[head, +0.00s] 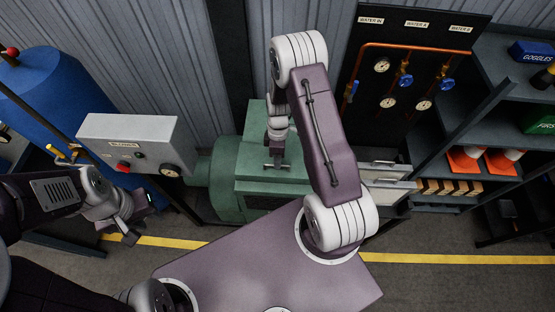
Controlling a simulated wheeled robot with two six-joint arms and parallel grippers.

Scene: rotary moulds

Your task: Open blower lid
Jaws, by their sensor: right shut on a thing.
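The blower is a green metal housing (215,180) with a boxy body and a rounded left end, behind my purple base. Its flat green lid (298,172) is on top of the box, partly covered by my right arm. I cannot tell how far the lid stands open. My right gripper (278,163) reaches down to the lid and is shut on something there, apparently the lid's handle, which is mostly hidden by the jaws. My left gripper (132,229) hangs empty over the floor at the left, apart from the blower; its jaw gap is unclear.
A grey box labelled BLOWER (128,142) with a red button and knobs stands left of the housing. A blue tank (45,90) is behind it. A black panel with copper pipes and gauges (420,60) and shelves with orange cones (465,160) are at the right.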

